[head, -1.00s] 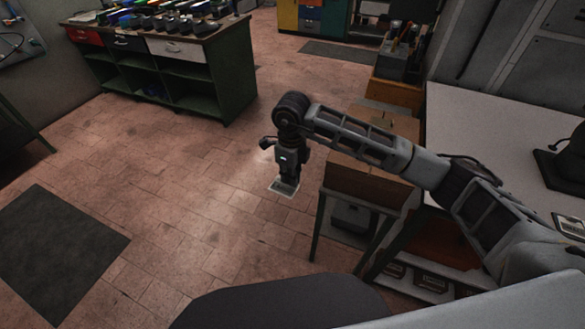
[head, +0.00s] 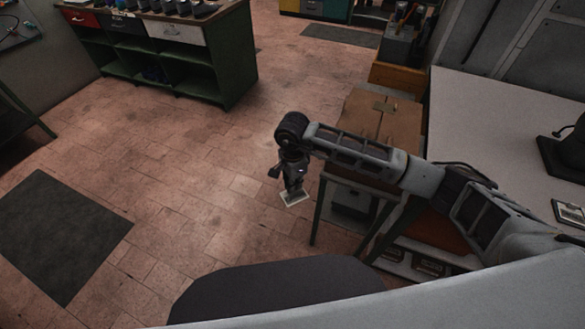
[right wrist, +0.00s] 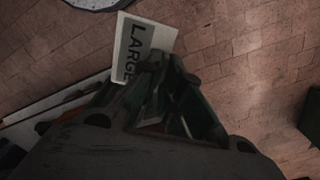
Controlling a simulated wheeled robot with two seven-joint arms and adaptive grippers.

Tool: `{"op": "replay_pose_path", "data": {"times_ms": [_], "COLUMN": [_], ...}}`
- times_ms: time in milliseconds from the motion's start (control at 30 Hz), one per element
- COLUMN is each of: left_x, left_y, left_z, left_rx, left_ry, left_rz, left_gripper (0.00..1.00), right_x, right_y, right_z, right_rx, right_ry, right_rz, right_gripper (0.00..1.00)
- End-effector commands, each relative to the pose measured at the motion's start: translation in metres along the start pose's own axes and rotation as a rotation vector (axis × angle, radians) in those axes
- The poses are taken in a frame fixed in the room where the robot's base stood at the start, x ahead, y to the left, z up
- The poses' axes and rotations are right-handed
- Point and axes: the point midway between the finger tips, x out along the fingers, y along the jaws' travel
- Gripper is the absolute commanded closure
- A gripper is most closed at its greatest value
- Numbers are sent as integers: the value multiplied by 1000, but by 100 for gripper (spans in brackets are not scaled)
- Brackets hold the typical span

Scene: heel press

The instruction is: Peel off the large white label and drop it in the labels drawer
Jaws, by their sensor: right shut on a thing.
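The large white label (head: 295,198) hangs from my right gripper (head: 294,188) over the tiled floor in the head view. In the right wrist view the label (right wrist: 138,50) shows the word "LARGE", and the right gripper (right wrist: 165,75) is shut on its lower edge. Several drawers show in the green workbench at the back left: a red one (head: 80,18), a dark one (head: 125,26) and a pale one (head: 174,33). I cannot tell which one is the labels drawer. My left gripper is out of view.
The green workbench (head: 228,55) carries small items along its top. A wooden table (head: 388,118) stands beside my right arm, and a pale worktop (head: 500,125) is at right. A dark mat (head: 55,235) lies on the open floor at left.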

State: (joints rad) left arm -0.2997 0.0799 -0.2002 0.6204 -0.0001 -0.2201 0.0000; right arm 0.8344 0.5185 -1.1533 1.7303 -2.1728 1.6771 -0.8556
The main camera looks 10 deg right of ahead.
Motion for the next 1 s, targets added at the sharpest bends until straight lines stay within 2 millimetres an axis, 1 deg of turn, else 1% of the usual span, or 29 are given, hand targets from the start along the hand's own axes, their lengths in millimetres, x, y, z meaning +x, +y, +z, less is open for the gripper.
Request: {"op": "replay_pose_path", "data": {"times_ms": [333, 633, 833, 1000], "left_x": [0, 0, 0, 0], "left_y": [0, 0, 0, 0], "left_z": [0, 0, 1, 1], "left_rx": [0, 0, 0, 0], "left_ry": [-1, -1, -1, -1], "left_rz": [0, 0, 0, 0], "left_gripper": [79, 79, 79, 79], "right_x": [32, 60, 79, 96], "right_y": [11, 22, 31, 41], "right_z": [0, -5, -15, -30], "right_rx": [-332, -616, -798, -943], "right_ry": [7, 12, 15, 17], "right_rz": [1, 2, 3, 5], "right_gripper": [100, 100, 100, 100]}}
